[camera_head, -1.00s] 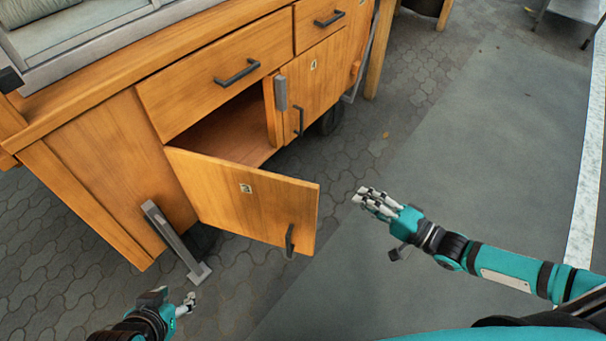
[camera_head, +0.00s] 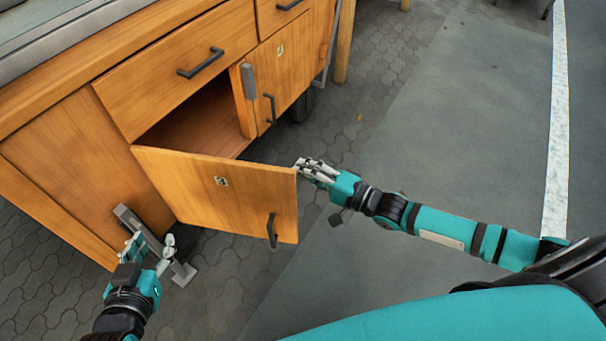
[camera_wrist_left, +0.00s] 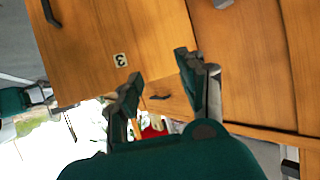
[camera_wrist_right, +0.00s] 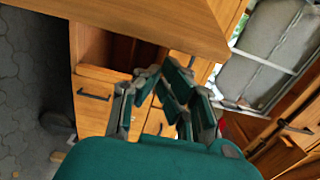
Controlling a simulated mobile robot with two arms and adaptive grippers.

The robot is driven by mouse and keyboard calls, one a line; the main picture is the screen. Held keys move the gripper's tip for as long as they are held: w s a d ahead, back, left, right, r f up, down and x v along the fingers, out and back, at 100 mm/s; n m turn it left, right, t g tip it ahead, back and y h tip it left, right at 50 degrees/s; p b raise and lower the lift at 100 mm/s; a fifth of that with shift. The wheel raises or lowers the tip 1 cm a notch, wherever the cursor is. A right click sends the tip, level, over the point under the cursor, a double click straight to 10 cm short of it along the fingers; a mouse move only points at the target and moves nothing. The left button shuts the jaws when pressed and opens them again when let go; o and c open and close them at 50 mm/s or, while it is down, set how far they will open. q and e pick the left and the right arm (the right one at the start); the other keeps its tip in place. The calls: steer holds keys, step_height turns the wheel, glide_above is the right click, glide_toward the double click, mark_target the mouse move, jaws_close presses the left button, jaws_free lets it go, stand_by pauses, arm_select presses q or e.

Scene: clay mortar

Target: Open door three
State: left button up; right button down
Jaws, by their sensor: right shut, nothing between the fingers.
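Door three (camera_head: 205,180) is a wooden cabinet door marked 3, standing well open on the lower left of the cabinet. Its dark handle (camera_head: 271,230) is near the free edge. The door and its label also show in the left wrist view (camera_wrist_left: 110,35). My right gripper (camera_head: 304,168) is shut and empty, at the upper corner of the door's free edge; I cannot tell whether it touches. It also shows in the right wrist view (camera_wrist_right: 155,85). My left gripper (camera_head: 150,248) is open and empty, in front of the cabinet's lower left; its fingers show in the left wrist view (camera_wrist_left: 158,75).
The cabinet interior (camera_head: 205,125) behind the door is partly visible. Door four (camera_head: 285,70) is shut, with a drawer (camera_head: 170,75) above door three. The paved floor at right (camera_head: 450,130) is clear.

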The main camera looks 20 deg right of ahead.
steer(key=shift+s+a, duration=0.3)
steer(key=shift+s, duration=0.2)
